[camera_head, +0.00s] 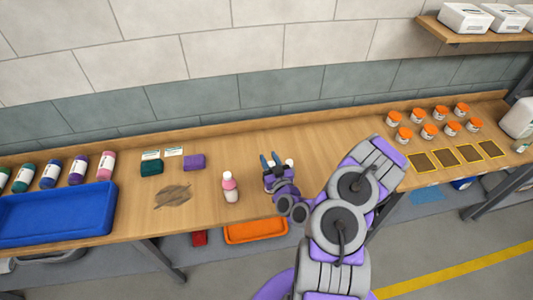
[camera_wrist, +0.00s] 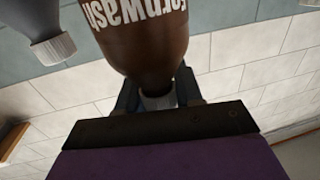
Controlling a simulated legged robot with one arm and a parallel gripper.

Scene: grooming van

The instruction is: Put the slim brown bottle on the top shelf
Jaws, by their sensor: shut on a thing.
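The brown bottle (camera_wrist: 145,38) with white lettering fills the top middle of the wrist view. It appears upside down there, with its pale neck or cap end (camera_wrist: 158,98) between the jaws. My gripper (camera_wrist: 157,97) is shut on that end. In the head view my gripper (camera_head: 271,161) is over the middle of the wooden bench, and the brown bottle cannot be made out there. A wooden wall shelf (camera_head: 450,37) at the upper right of the head view carries white boxes.
A pink-and-white bottle (camera_head: 230,187) stands on the bench left of my gripper. A blue tray (camera_head: 100,215) and several bottles are at the left. Orange-lidded jars (camera_head: 429,131) stand at the right. A grey bottle (camera_wrist: 35,20) shows in the wrist view.

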